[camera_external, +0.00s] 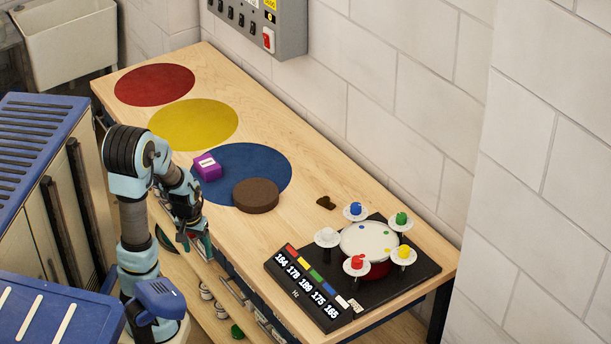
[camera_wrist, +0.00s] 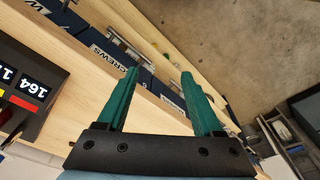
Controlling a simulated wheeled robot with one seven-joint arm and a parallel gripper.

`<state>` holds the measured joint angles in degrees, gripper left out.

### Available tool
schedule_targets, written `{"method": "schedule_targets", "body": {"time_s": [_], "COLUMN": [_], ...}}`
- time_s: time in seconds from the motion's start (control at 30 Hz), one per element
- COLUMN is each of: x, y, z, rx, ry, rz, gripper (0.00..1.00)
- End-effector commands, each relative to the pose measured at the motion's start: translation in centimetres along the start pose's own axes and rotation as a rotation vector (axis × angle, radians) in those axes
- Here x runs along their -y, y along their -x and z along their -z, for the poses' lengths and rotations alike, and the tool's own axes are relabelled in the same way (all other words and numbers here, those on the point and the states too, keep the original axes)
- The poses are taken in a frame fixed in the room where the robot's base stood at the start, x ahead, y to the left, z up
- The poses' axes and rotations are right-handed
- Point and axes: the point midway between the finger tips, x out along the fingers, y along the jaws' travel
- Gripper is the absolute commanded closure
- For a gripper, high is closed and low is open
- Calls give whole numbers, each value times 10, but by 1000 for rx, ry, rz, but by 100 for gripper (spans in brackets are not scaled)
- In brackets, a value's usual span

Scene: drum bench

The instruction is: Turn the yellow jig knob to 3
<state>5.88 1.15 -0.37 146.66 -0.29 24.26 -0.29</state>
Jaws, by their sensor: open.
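The yellow jig knob (camera_external: 404,251) sits on a white dial at the right side of the black drum jig (camera_external: 386,283). I cannot read which number it points to. A white drum with a red side stands in the middle of the jig, ringed by blue, green, red and white knobs. My gripper (camera_external: 193,243) hangs by the bench's front edge, well left of the jig. In the wrist view my gripper (camera_wrist: 158,85) has its two green fingers wide apart with nothing between them. The yellow knob is not in the wrist view.
The jig's number panel (camera_external: 304,289) faces front, with coloured strips. A brown round pad (camera_external: 256,196) and a purple block (camera_external: 207,167) are on or by the blue circle (camera_external: 277,166). A small dark brown piece (camera_external: 326,203) lies behind the jig. Labelled drawers (camera_wrist: 113,57) line the bench front.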

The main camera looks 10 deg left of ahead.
Motion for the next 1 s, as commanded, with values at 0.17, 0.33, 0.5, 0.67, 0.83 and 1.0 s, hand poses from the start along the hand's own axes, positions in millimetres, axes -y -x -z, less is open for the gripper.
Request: {"method": "schedule_targets", "body": {"time_s": [0.17,0.33,0.5,0.67,0.83,1.0], "x": [0,-1,0,0,-5,-10], "y": [23,65,106,145,136,126], "z": [5,11,16,22,30,42], "rx": [-9,-11,-8,-7,23,45], "ry": [0,-1,-1,-1,-109,-237], "rz": [0,0,0,0,34,80], "gripper": [32,32,32,32,32,32]}}
